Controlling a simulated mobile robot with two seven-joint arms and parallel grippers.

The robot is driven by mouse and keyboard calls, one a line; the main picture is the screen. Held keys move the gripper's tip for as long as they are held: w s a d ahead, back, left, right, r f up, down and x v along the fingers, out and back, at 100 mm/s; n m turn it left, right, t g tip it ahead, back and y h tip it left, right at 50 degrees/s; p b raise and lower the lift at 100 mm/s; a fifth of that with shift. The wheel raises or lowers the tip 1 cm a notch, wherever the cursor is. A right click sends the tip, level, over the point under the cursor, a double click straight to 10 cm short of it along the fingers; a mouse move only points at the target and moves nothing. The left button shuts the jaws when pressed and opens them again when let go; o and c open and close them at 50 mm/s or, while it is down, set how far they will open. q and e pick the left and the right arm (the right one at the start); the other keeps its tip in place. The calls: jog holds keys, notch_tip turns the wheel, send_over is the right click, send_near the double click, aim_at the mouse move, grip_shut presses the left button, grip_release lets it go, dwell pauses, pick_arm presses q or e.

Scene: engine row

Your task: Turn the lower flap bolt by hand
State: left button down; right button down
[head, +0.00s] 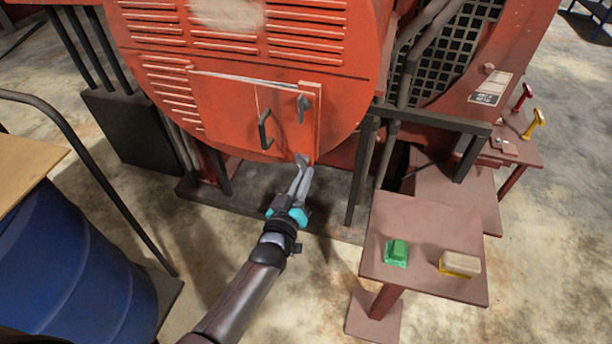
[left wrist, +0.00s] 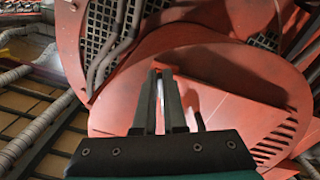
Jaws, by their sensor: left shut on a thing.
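The round red engine end has a flap (head: 285,112) with a black pull handle (head: 265,129). The upper flap bolt (head: 303,106) is a dark grey lever at the flap's right side. The lower flap bolt (head: 302,159) is a small grey piece near the flap's bottom right, mostly hidden by my fingers. My left gripper (head: 304,172) reaches up from below and is shut on the lower bolt. In the left wrist view its fingers (left wrist: 160,76) point at the red face, with a narrow gap between them. My right gripper is out of view.
A red-brown stand (head: 420,225) at the right bears a green block (head: 396,253) and a sponge-like yellow and beige block (head: 460,264). A blue drum (head: 70,265) stands at the left. Black frame legs (head: 361,170) rise beside my gripper.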

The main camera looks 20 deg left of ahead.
pick_arm(q)
jog(key=m, duration=0.2)
jog(key=a+m, duration=0.1)
jog(key=m, duration=0.1)
jog(key=shift+f+m, duration=0.15)
jog(key=shift+m, duration=0.25)
dwell(0.4)
jog(key=c, duration=1)
grip_release()
jog(key=shift+a, duration=0.1)
jog(key=shift+s, duration=0.1)
jog(key=s, duration=1)
jog(key=s+a, duration=0.1)
jog(key=s, duration=0.4)
jog(key=shift+p, duration=0.3)
